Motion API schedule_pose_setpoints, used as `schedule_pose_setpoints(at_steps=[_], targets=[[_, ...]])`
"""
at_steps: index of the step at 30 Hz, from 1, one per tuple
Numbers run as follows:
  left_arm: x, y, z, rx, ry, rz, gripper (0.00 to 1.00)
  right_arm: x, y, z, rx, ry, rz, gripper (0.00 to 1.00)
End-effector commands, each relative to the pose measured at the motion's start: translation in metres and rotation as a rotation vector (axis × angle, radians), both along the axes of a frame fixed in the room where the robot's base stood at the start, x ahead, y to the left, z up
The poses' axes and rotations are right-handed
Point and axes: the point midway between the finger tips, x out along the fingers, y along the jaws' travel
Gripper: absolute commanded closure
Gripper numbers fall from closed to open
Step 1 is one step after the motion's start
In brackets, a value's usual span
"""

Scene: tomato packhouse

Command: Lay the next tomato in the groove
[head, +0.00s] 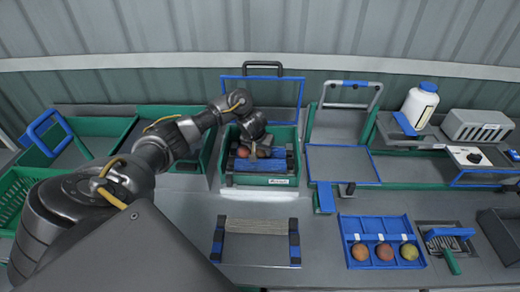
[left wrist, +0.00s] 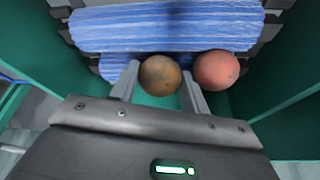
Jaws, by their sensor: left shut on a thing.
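My left gripper (head: 254,150) reaches down into a green crate (head: 265,181) in the middle of the head view. In the left wrist view its two fingers stand on either side of a brownish-orange tomato (left wrist: 160,75), and it is shut on it. A redder tomato (left wrist: 216,70) lies just right of the right finger. Blue striped cloth-like strips (left wrist: 165,28) lie beyond them. A blue divided tray (head: 385,225) at the front right holds three tomatoes, orange (head: 360,252), red (head: 385,252) and yellowish (head: 409,252), in a row. My right gripper is not in view.
A grey ribbed pad (head: 257,226) with blue sides lies in front of the crate. A green-handled tool (head: 449,258) lies right of the tray. A white bottle (head: 420,105) and a scale (head: 469,156) stand at the back right. Green crate walls (left wrist: 285,75) rise close beside the gripper.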

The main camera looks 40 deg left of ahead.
Motion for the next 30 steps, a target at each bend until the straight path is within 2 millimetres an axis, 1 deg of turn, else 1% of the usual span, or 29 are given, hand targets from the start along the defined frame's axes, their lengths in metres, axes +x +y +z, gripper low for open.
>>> schedule_pose_setpoints(at_steps=[7, 26, 27, 30], targets=[[0.0001, -0.0002, -0.0001, 0.0, 0.0, 0.0, 0.65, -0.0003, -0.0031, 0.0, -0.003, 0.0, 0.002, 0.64], [-0.0002, -0.0002, -0.0085, 0.0, 0.001, 0.0, 0.65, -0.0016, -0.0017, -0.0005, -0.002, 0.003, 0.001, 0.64], [-0.0002, -0.0002, -0.0087, 0.0, 0.001, 0.0, 0.53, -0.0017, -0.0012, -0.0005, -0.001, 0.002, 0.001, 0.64], [-0.0001, -0.0001, -0.0085, 0.0, 0.0, 0.0, 0.4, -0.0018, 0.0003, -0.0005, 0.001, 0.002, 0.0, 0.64]])
